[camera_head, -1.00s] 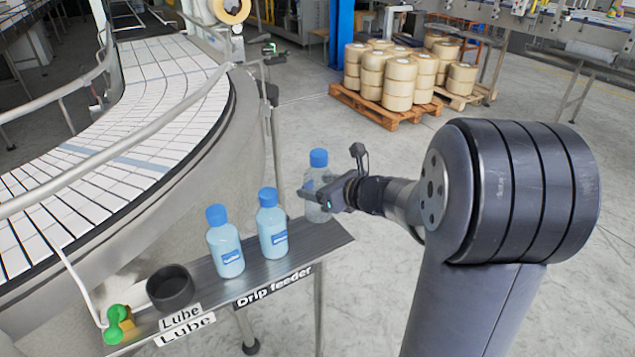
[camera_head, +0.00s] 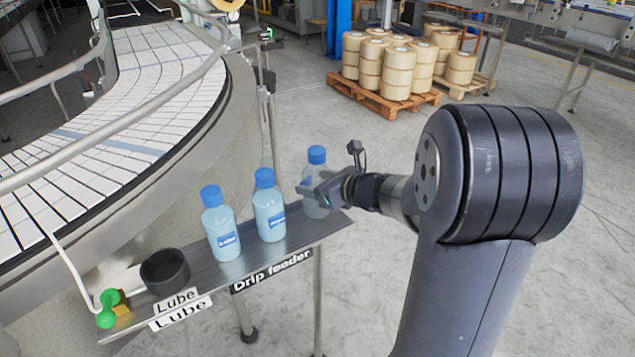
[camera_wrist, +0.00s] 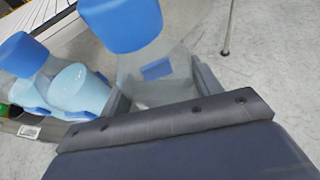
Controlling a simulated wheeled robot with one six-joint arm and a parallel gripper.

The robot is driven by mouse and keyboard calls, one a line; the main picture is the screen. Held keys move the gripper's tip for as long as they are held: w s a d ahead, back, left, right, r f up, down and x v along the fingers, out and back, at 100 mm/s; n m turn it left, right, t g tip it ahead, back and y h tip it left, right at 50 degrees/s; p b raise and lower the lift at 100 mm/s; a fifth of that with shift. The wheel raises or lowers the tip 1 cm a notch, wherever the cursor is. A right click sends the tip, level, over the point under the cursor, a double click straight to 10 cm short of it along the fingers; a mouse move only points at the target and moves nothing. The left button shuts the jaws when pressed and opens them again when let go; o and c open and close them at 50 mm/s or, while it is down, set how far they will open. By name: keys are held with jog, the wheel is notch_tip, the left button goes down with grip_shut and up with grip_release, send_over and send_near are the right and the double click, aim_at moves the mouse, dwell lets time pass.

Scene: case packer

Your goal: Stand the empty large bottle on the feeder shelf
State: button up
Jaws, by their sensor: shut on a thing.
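The empty large bottle (camera_head: 317,166) is clear with a blue cap and stands upright at the right end of the feeder shelf (camera_head: 327,225). My gripper (camera_head: 318,190) is shut on its body from the right. In the wrist view the clear bottle (camera_wrist: 150,88) is between the fingers, with a blue label showing. Its base appears at the shelf surface, but I cannot tell whether it touches. Two filled light-blue bottles, one in the middle (camera_head: 269,208) and one to its left (camera_head: 221,226), stand on the shelf.
A dark round cup (camera_head: 165,270) and a green-and-yellow fitting (camera_head: 110,305) sit at the shelf's left end. The curved conveyor (camera_head: 130,110) runs behind the shelf. Pallets of rolls (camera_head: 390,70) stand farther back on open floor.

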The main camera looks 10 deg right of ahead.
jog(key=shift+f+b, duration=0.4)
jog(key=shift+b, duration=0.05)
jog(key=o, duration=1.1)
jog(key=shift+o, duration=0.2)
jog(key=b+v, duration=0.1)
jog(key=v, duration=1)
